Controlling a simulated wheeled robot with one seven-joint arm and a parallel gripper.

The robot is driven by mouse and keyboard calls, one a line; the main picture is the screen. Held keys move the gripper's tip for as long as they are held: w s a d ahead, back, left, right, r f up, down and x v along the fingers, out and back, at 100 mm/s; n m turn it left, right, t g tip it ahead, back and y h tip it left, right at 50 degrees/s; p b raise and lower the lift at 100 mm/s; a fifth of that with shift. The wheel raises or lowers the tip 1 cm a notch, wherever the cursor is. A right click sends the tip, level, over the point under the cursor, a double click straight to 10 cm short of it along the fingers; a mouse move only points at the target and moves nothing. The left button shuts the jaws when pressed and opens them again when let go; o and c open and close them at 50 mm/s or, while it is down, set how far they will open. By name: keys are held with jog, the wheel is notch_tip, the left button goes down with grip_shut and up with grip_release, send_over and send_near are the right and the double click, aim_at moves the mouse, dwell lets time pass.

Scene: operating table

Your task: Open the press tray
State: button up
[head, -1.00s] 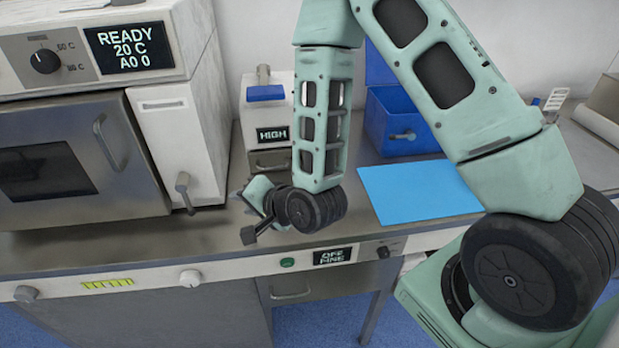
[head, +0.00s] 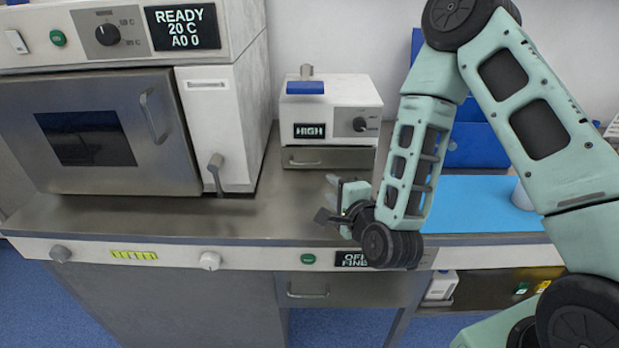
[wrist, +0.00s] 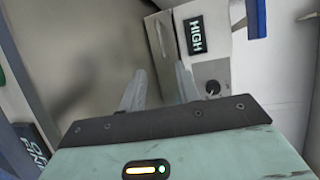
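The press is a white box (head: 325,103) with a HIGH display, a knob and a blue lever on top, standing at the back of the steel counter. Its tray (head: 350,159) is the metal front with a small handle at the bottom, and it looks pushed in. In the wrist view the tray front (wrist: 168,62) is tilted, left of the HIGH display. My gripper (head: 333,185) is in front of the tray, toward its right side, and apart from it. The wrist view shows its two fingers (wrist: 160,90) spread with nothing between them.
A large oven-like unit (head: 110,135) stands left of the press, its lever near the counter. A blue mat (head: 475,200) and blue bin (head: 475,148) are to the right. A drawer (head: 305,290) is under the counter. Counter left of my gripper is clear.

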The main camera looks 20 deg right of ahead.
aim_at(306, 165)
jog(key=shift+w+f+b, duration=0.25)
jog(key=shift+f+b, duration=0.1)
jog(key=shift+b, duration=0.15)
jog(key=x, duration=1.3)
jog(key=shift+a+r, duration=0.1)
jog(key=shift+r, duration=0.2)
jog(key=shift+w+f+p, duration=0.2)
jog(key=shift+w+p, duration=0.1)
jog(key=shift+w, duration=0.4)
grip_shut()
